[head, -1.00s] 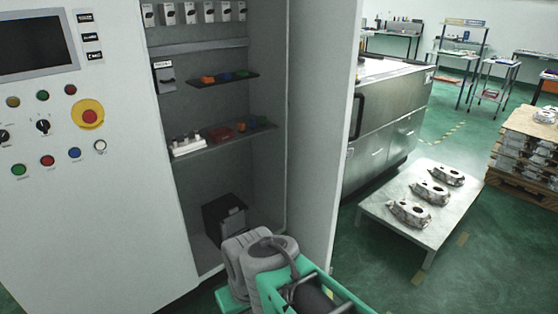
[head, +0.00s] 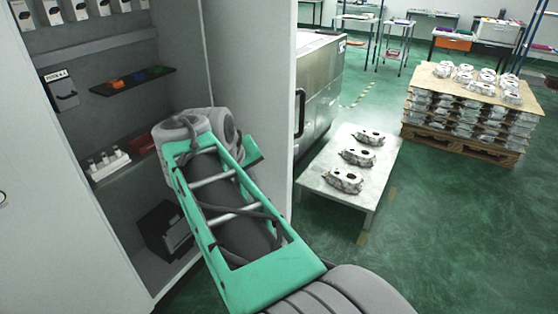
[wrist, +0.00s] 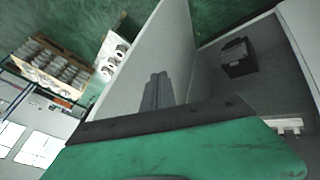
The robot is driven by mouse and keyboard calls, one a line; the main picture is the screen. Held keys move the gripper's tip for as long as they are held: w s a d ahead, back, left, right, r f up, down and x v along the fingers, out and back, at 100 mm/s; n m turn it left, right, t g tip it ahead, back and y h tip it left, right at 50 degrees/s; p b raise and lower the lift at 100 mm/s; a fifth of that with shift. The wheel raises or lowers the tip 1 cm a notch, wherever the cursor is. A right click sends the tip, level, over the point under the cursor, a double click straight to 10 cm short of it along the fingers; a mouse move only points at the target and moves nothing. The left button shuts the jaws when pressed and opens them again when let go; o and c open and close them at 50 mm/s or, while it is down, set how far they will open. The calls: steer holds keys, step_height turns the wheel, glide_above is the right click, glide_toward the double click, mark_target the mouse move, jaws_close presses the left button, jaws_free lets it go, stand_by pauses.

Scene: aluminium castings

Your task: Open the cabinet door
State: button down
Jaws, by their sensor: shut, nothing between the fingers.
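The grey cabinet (head: 120,222) stands open on the left of the head view. Its door (head: 262,70) stands out from the cabinet's right side, wide open, with its inner face towards me. A black handle (head: 299,113) shows at the door's free edge. In the wrist view the door (wrist: 165,45) runs up the middle, beside the cabinet interior. My gripper (wrist: 156,78) is shut and empty, with its fingers in front of the door's inner face; I cannot tell whether they touch it. In the head view my arm reaches into the opening and hides my gripper.
Shelves in the cabinet hold small coloured parts (head: 135,78), and a black box (head: 166,228) sits at its bottom. Beyond the door are a low table (head: 312,182) with castings (head: 357,157) and a loaded pallet (head: 470,150). Green floor to the right is clear.

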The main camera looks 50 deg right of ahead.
steer(key=s+d+r, duration=0.1)
steer(key=d+r, duration=0.1)
steer(key=d, duration=0.1)
glide_toward(284, 177)
step_height(284, 177, down, 3)
steer(key=w+a, duration=0.2)
steer(key=w, duration=0.1)
steer(key=shift+m+g+h, duration=0.3)
steer(key=shift+s+d+f+p, duration=0.2)
steer(key=shift+s+d, duration=0.1)
steer(key=shift+d, duration=0.4)
steer(key=shift+s+d+f+p, duration=0.1)
steer(key=shift+s+d+p, duration=0.2)
steer(key=shift+d, duration=0.45)
steer(key=shift+s+d+f+p, duration=0.15)
steer(key=shift+s+d, duration=0.15)
steer(key=shift+d, duration=0.4)
